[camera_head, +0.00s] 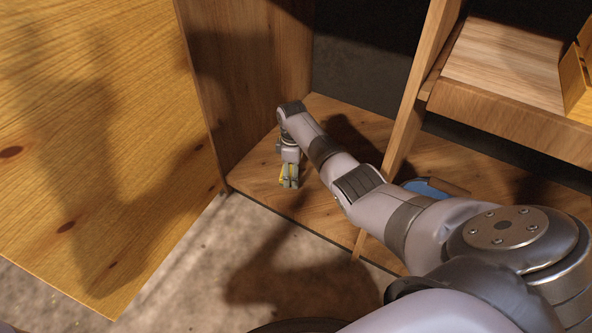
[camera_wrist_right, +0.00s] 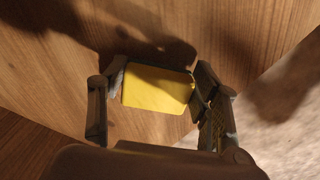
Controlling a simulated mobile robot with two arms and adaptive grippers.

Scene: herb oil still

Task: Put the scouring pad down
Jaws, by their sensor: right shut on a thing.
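The scouring pad (camera_wrist_right: 158,91) is a yellow rectangular pad, seen in the right wrist view between the two fingers of my right gripper (camera_wrist_right: 155,98). The fingers are shut on it at its left and right edges. In the head view my right gripper (camera_head: 290,183) points down over the wooden floor of the cabinet's left compartment, near its front edge. Only small yellow patches of the pad show there. I cannot tell whether the pad touches the wood below. My left gripper is not in view.
An upright wooden divider (camera_head: 404,125) stands right of the gripper. A blue item (camera_head: 432,187) lies in the right compartment, partly hidden by my arm. A drawer (camera_head: 510,110) is above it. A large wooden panel (camera_head: 100,130) fills the left. The compartment floor (camera_head: 325,215) is clear around the gripper.

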